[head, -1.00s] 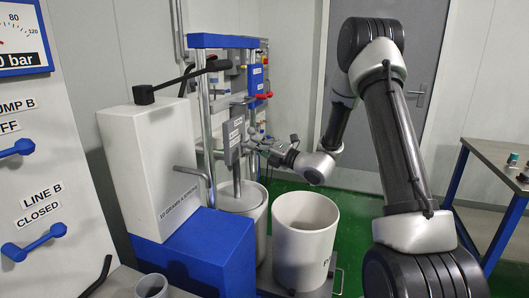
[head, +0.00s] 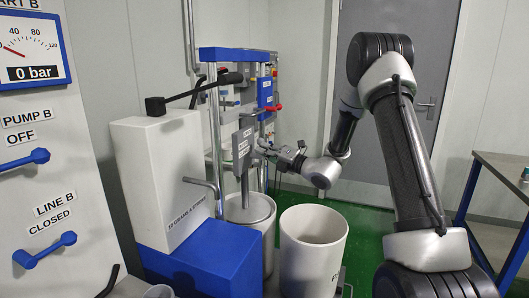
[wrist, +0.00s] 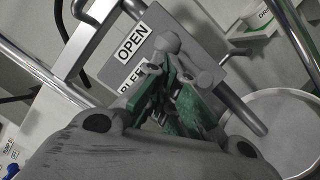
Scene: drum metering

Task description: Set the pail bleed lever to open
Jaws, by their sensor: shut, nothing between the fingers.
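The bleed plate (head: 241,142) is a grey block on the pump post above a white pail (head: 249,213). In the wrist view the plate (wrist: 188,72) carries an OPEN label (wrist: 132,41) and a partly hidden BLEED label (wrist: 131,78). A grey round-ended part (wrist: 168,43), apparently the bleed lever, stands out in front of it; its exact setting is hard to tell. My gripper (head: 268,151) is at the plate's right side. In the wrist view its green-padded fingers (wrist: 172,88) are shut and empty, close beside the lever; contact cannot be told.
A second open white pail (head: 313,256) stands below my forearm. A white tank on a blue base (head: 200,262) stands left of the post, with a black pump handle (head: 200,90) above. A panel with blue levers (head: 45,250) is at far left. A table (head: 505,175) is at right.

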